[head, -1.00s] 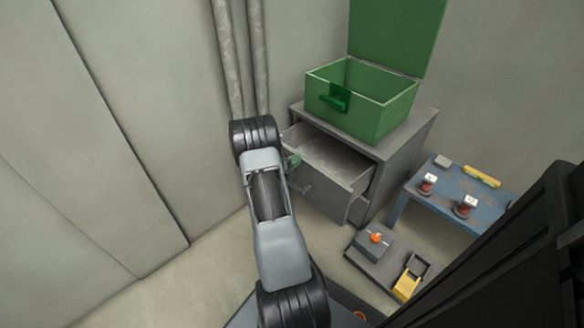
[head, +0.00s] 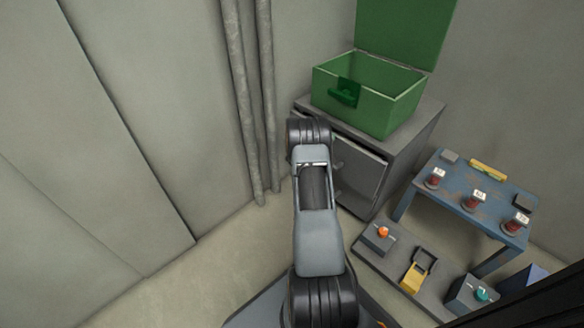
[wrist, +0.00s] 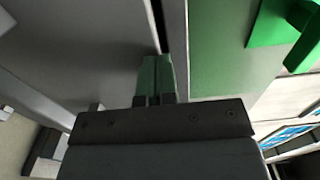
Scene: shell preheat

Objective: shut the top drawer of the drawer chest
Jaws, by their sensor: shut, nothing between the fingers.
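The grey drawer chest (head: 407,150) stands against the back wall, under an open green box (head: 365,105). Its top drawer (head: 362,175) now sits nearly flush, with a thin dark line along its upper edge; I cannot tell whether a small gap is left. My gripper is mostly hidden behind my arm in the head view. In the wrist view its green fingers (wrist: 158,78) are shut and empty, close against the grey drawer front (wrist: 85,45). Whether they touch it is unclear.
A blue table (head: 455,195) with several small red-and-white items stands right of the chest. A low grey platform (head: 385,262) with an orange knob and a yellow piece lies in front of it. Pipes (head: 250,100) run down the wall on the left. Floor at left is clear.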

